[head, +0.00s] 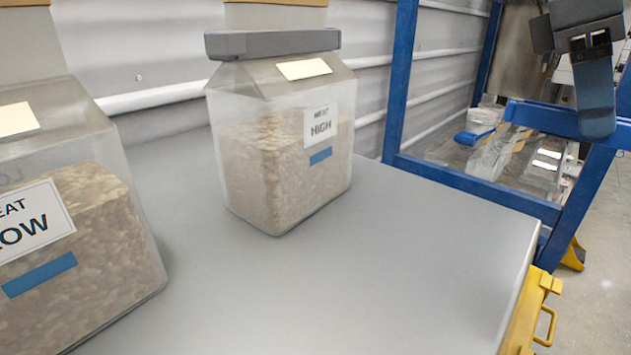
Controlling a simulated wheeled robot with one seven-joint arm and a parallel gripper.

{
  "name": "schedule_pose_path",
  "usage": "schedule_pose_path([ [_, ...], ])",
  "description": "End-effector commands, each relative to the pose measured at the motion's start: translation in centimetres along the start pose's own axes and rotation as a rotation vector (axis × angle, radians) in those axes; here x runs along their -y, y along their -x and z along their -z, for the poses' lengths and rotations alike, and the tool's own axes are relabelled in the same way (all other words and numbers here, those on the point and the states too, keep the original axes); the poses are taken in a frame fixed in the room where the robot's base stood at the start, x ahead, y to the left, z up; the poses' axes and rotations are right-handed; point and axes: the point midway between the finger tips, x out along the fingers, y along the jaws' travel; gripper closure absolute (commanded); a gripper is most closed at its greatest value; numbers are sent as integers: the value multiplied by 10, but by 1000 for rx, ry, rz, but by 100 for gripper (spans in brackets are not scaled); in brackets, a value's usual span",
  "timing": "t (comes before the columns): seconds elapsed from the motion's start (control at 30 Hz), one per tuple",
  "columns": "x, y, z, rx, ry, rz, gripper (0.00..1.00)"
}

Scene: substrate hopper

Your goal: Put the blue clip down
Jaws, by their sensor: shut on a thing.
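My gripper (590,40) is at the upper right of the head view, shut on a blue clip (596,98). The clip is a long flat bar that hangs down from the fingers, held in the air in front of the blue frame. Its upper end is partly hidden between the fingers. A grey table (400,265) fills the middle and lower view, to the left of and below the gripper.
A clear bag marked HIGH (245,150), closed with a grey clip (270,42), stands upright on the table. A bag marked LOW (120,230) stands at left. A blue frame (400,80) holds clear bags (500,150) at right. The table's right half is clear.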

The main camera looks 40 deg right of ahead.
Motion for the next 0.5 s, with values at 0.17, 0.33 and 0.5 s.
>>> schedule_pose_path([
  [0.17,0,0,0,0,0,0,95],
  [0.33,4,-4,13,-1,4,0,95],
  [0.5,18,-11,48,0,9,0,95],
])
